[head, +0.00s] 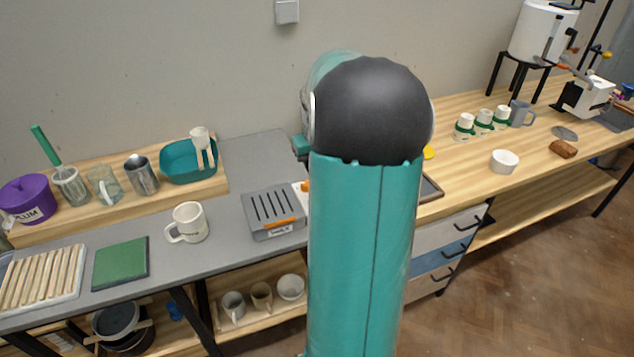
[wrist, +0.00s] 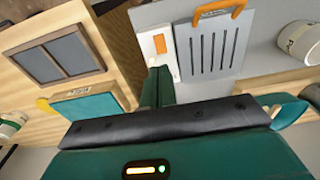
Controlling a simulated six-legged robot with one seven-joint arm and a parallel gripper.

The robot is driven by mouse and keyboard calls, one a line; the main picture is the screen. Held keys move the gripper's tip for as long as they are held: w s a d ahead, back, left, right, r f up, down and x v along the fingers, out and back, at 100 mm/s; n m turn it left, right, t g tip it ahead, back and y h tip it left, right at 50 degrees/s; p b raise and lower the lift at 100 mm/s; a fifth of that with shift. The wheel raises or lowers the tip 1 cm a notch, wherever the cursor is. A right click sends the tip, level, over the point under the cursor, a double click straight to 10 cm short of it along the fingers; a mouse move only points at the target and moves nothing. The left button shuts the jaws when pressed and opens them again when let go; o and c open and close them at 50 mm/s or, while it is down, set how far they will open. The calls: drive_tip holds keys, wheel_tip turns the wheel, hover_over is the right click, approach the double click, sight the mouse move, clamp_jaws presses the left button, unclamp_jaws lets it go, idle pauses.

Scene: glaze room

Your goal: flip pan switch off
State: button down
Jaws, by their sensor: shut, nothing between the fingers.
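A white switch plate with an orange rocker (wrist: 158,44) lies beside a grey slotted box in the wrist view. In the head view only a sliver of the plate (head: 301,196) shows left of my arm. Which way the rocker is tipped I cannot tell. In the head view my arm hides most of the switch area.
The grey slotted box (head: 264,208) with an orange handle stands close left of the switch. A white mug (head: 188,222) is further left. In the wrist view, a teal labelled block (wrist: 88,106) and a dark framed panel (wrist: 60,57) lie on the other side.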

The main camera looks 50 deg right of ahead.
drive_tip(key=shift+r, duration=0.65)
drive_tip(key=shift+w+d+r+t, duration=0.1)
drive_tip(key=shift+w+d+t, duration=0.1)
drive_tip(key=shift+w+t, duration=0.1)
drive_tip(key=f, duration=0.4)
drive_tip(key=w+f, duration=0.1)
drive_tip(key=f, duration=0.4)
drive_tip(key=d+f, duration=0.1)
drive_tip(key=f, duration=0.4)
drive_tip(key=shift+w, duration=0.3)
drive_tip(key=shift+r, duration=0.1)
